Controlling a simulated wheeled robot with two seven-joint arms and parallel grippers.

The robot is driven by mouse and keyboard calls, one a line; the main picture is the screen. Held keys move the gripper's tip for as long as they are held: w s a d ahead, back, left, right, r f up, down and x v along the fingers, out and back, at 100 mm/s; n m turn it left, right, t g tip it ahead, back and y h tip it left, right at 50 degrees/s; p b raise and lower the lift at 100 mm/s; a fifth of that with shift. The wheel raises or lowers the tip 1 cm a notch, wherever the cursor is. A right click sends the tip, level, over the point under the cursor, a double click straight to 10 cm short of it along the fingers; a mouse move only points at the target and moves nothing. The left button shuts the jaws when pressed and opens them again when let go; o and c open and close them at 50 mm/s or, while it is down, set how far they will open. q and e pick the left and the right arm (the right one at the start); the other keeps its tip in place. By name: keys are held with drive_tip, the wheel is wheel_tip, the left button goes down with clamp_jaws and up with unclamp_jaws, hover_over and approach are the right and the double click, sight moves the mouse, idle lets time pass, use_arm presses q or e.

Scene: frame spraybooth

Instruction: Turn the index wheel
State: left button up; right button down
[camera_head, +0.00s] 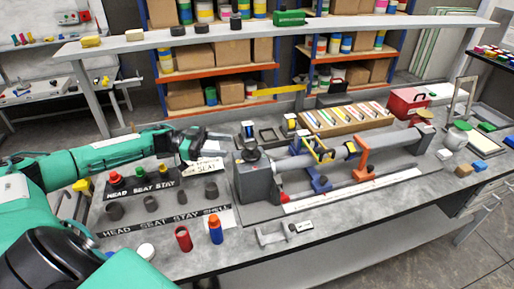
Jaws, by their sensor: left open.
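A grey headstock block (257,184) stands on the bench at the left end of a long frame jig. A dark round wheel with a knob, which looks like the index wheel (250,153), sits on top of this block. A grey tube (372,144) runs from the block to the right through the jig's clamps. My left gripper (212,146) is open, a short way left of the wheel and apart from it, above the label boards. My right gripper is out of view.
A blue clamp (319,172) and an orange clamp (364,160) stand along the jig. A red bottle (183,238) and a blue bottle (215,230) stand at the front. A shelf (340,24) crosses behind. The front right of the bench is mostly clear.

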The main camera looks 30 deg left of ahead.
sight(253, 145)
use_arm(q)
drive_tip(key=p+x, duration=0.3)
drive_tip(key=x, duration=0.7)
drive_tip(key=shift+r, duration=0.15)
drive_tip(key=shift+w+d, duration=0.25)
drive_tip(key=shift+d, duration=0.3)
